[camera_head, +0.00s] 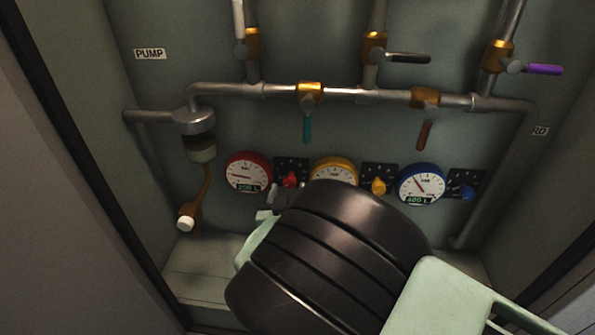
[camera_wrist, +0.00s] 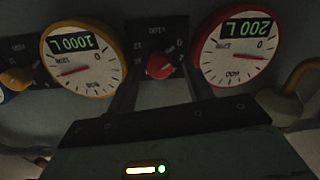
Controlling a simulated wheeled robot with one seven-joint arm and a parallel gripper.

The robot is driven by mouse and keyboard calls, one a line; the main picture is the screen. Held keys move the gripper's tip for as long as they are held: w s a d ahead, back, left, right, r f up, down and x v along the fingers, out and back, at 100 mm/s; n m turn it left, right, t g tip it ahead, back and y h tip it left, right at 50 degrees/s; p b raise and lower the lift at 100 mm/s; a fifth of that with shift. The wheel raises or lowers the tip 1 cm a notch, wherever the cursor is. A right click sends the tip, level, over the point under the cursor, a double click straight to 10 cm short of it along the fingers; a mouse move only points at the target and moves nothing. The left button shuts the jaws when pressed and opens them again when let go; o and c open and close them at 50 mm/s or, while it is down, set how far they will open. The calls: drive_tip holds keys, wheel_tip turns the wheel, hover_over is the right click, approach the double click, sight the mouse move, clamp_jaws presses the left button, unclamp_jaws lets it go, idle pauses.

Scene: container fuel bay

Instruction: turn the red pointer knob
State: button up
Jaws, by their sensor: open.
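The red pointer knob (camera_head: 290,179) sits on a small black dial plate on the back wall, just right of the red-rimmed gauge (camera_head: 248,172). My gripper (camera_head: 276,196) is just below and left of the knob in the head view. In the wrist view, which is upside down, the red knob (camera_wrist: 163,64) lies between my two open fingers (camera_wrist: 158,82), one on each side. The fingers look apart from it and hold nothing. How far their tips are from the plate is hard to tell.
A yellow gauge (camera_head: 335,170) with a yellow knob (camera_head: 379,186) and a blue gauge (camera_head: 421,185) with a blue knob (camera_head: 467,193) stand to the right. Pipes with teal (camera_head: 306,130) and brown (camera_head: 424,135) levers run above. A hose with a white end (camera_head: 186,223) hangs left.

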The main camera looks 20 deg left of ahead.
sight(289, 184)
drive_tip(key=shift+x, duration=2.15)
drive_tip(key=shift+c, duration=0.3)
drive_tip(key=c, duration=0.9)
drive_tip(key=m+b, duration=0.1)
drive_tip(key=b, duration=0.1)
drive_tip(key=m+b, duration=0.1)
drive_tip(key=m, duration=0.1)
drive_tip(key=shift+f+m+b, duration=0.2)
drive_tip(key=shift+m+b, duration=0.1)
drive_tip(key=shift+b, duration=0.05)
drive_tip(key=shift+m+b, duration=0.95)
drive_tip(key=shift+m, duration=0.15)
drive_tip(key=shift+r+m+b, duration=0.2)
drive_tip(key=shift+m+b, duration=0.6)
drive_tip(key=shift+m, duration=0.1)
